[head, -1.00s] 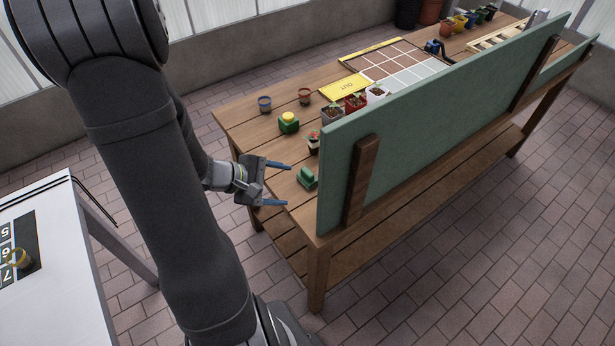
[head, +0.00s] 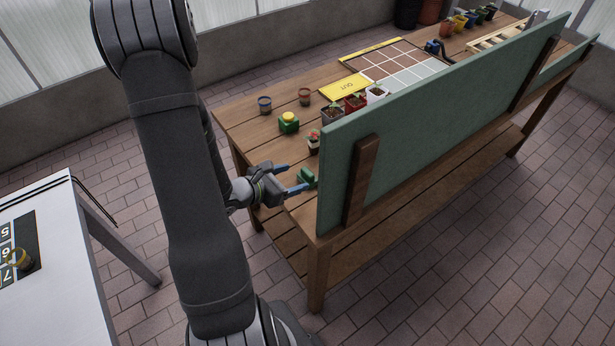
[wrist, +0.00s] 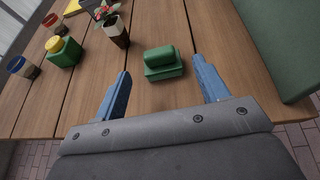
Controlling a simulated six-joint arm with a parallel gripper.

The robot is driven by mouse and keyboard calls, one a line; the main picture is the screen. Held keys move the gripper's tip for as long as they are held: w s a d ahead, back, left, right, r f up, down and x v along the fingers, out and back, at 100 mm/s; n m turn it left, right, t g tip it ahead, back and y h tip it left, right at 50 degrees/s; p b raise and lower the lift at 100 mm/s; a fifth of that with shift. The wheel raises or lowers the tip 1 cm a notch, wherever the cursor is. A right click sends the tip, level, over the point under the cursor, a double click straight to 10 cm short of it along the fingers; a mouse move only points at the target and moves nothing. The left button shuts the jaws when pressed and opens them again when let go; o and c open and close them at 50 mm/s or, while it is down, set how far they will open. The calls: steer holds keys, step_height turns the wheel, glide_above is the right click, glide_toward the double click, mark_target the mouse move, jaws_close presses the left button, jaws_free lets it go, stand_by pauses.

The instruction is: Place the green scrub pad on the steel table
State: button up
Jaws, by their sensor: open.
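The green scrub pad (wrist: 163,63) lies on the wooden bench near its end, close to the green upright panel; it also shows in the head view (head: 307,177). My gripper (head: 296,179) is open, with its blue fingers pointing at the pad. In the wrist view my gripper (wrist: 163,84) has its fingertips on either side of and just short of the pad, with nothing between them. The white-topped table (head: 70,285) at the lower left of the head view may be the steel table.
A potted red flower (wrist: 113,27) stands left of the pad. A green block with a yellow top (wrist: 62,50) and small pots stand further left. The green panel (wrist: 280,40) rises on the right.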

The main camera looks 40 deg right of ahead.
mark_target(314, 171)
steer(key=x, duration=0.9)
steer(key=shift+f, duration=0.15)
steer(key=shift+c, duration=0.2)
steer(key=c, duration=0.9)
steer(key=shift+o, duration=0.2)
step_height(314, 171, up, 10)
steer(key=w+a+r+n+t, duration=0.1)
steer(key=w+a+n+t, duration=0.25)
steer(key=w+a, duration=0.5)
steer(key=w+a+r+n+t+y, duration=0.1)
steer(key=w+a+n+t+y, duration=0.3)
steer(key=w+a, duration=0.4)
steer(key=w+a+r+n+t+y, duration=0.2)
steer(key=w+a, duration=0.6)
steer(key=a, duration=1.2)
steer(key=n+t+y, duration=0.2)
steer(key=n+y, duration=0.1)
steer(key=n, duration=0.1)
steer(key=shift+a, duration=0.4)
